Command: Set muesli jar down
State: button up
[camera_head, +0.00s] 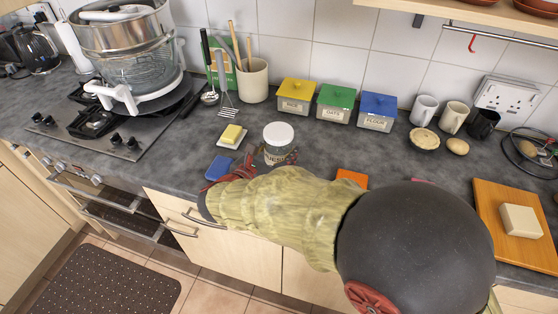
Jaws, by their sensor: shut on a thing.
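The muesli jar (278,142) is a clear jar with a white lid and a partly visible label. It looks upright over the grey worktop, near its front edge. My gripper (265,166) has dark red fingers and is shut on the jar's lower part, reaching in from the front. My arm and fingers hide the jar's base, so I cannot tell whether it touches the worktop.
A butter dish (232,137) and a blue sponge (218,168) lie left of the jar. Yellow (296,95), green (336,103) and blue (377,111) tins stand behind. A utensil pot (253,82) is back left. Bare worktop lies right of the jar.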

aim_at(279, 158)
jog(key=shift+w+d+f+b, duration=0.15)
jog(key=shift+f+b, duration=0.3)
jog(key=shift+f, duration=0.45)
jog(key=shift+w+a+f+b, duration=0.1)
jog(key=shift+f+b, duration=0.3)
jog(key=shift+f, duration=0.5)
jog(key=shift+f, duration=0.15)
jog(key=o, duration=1.3)
jog(key=shift+s+r, duration=0.1)
jog(key=shift+r, duration=0.2)
jog(key=p+v, duration=0.3)
jog(key=v, duration=0.8)
jog(key=shift+s+r+p, duration=0.1)
jog(key=shift+s+p, duration=0.2)
jog(key=shift+p, duration=0.1)
jog(key=shift+a, duration=0.25)
